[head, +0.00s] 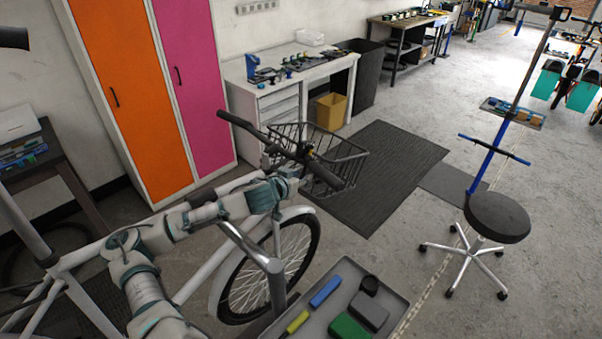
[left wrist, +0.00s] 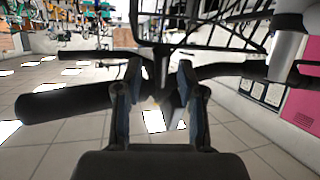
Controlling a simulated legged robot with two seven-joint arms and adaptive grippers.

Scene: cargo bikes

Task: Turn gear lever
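The bike's black handlebar (head: 262,137) runs past my left gripper (head: 296,166), with the near grip at its right end. In the left wrist view the handlebar's thick black grip (left wrist: 68,101) lies left of the fingers. My left gripper (left wrist: 156,88) is at the handlebar, its two fingers apart. A small dark piece (left wrist: 171,106) shows between the fingers; it may be the gear lever, but I cannot tell surely. Whether the fingers touch it is unclear. In the head view the lever cannot be made out beside the gripper. My right gripper is not in view.
A black wire basket (head: 345,160) is mounted just beyond the handlebar. A grey tray (head: 392,314) with several small items stands at the front. A black stool (head: 497,217) is at right. The dark floor mat (head: 375,205) is clear.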

